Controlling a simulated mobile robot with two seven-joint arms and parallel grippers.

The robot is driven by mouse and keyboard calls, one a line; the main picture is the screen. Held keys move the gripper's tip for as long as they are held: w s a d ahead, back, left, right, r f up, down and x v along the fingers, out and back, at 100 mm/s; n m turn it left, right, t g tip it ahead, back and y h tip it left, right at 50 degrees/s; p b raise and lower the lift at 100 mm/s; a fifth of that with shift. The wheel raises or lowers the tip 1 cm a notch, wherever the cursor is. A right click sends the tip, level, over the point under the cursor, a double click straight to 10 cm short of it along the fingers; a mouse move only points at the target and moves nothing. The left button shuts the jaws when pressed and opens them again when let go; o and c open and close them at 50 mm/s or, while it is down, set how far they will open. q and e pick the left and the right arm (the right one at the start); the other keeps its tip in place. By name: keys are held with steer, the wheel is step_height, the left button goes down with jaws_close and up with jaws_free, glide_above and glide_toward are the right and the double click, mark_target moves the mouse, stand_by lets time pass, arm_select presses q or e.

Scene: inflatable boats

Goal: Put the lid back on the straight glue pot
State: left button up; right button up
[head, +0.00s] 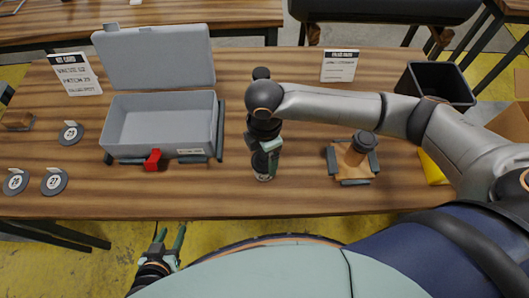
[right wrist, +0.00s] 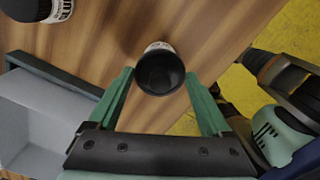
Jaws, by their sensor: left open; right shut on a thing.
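My right gripper (head: 264,153) is shut on a dark round-topped piece with a white printed band (right wrist: 160,70), between its green fingers in the right wrist view. In the head view its white-labelled part (head: 263,176) shows under the fingers, close above or on the wood; I cannot tell which, nor whether it is a lid or a pot. Another dark-topped, white-labelled container (right wrist: 38,10) stands further back. My left gripper (head: 168,247) is open and empty, in front of the table edge.
A grey box (head: 160,122) with raised lid and red latch (head: 153,160) stands left of my right gripper. Numbered discs (head: 54,181) lie at the far left. A black bin (head: 435,84) and yellow cloth (head: 431,168) are at the right.

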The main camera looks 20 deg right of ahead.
stand_by(0.4)
steer(key=o, duration=1.1)
steer(key=shift+r, duration=0.1)
steer(key=shift+r, duration=3.4)
jaws_close()
steer(key=shift+f, duration=0.2)
